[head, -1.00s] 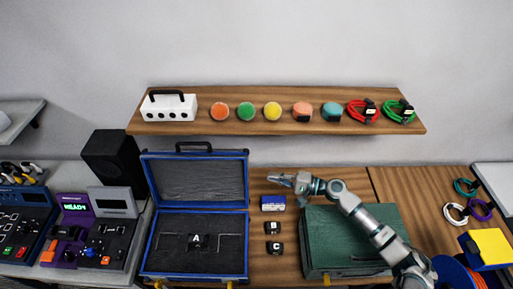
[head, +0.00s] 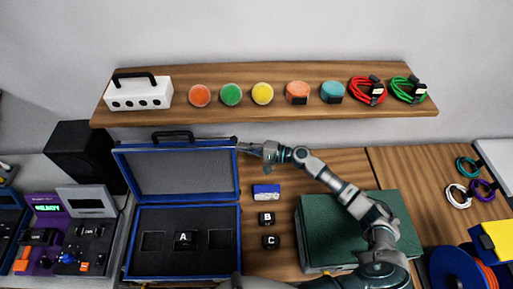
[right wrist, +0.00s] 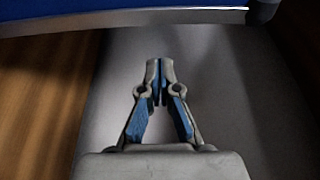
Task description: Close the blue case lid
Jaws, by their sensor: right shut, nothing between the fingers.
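The blue case (head: 183,277) stands open on the table at the left. Its lid (head: 180,173) stands up at the back, with a black handle (head: 172,135) on its top edge. A black block marked A (head: 186,239) sits in the middle recess of the case's dark insert. My right gripper (head: 243,147) is shut and empty at the lid's upper right corner; I cannot tell whether it touches. In the right wrist view the shut fingertips (right wrist: 158,68) point toward a blue edge (right wrist: 120,14), likely the lid. My left gripper is not in view.
Blocks B (head: 267,218) and C (head: 270,241) and a blue-white box (head: 266,191) lie right of the case. A green case (head: 318,235) lies under my right arm. A wooden shelf (head: 230,119) with several items is above; a black speaker (head: 82,155) stands left.

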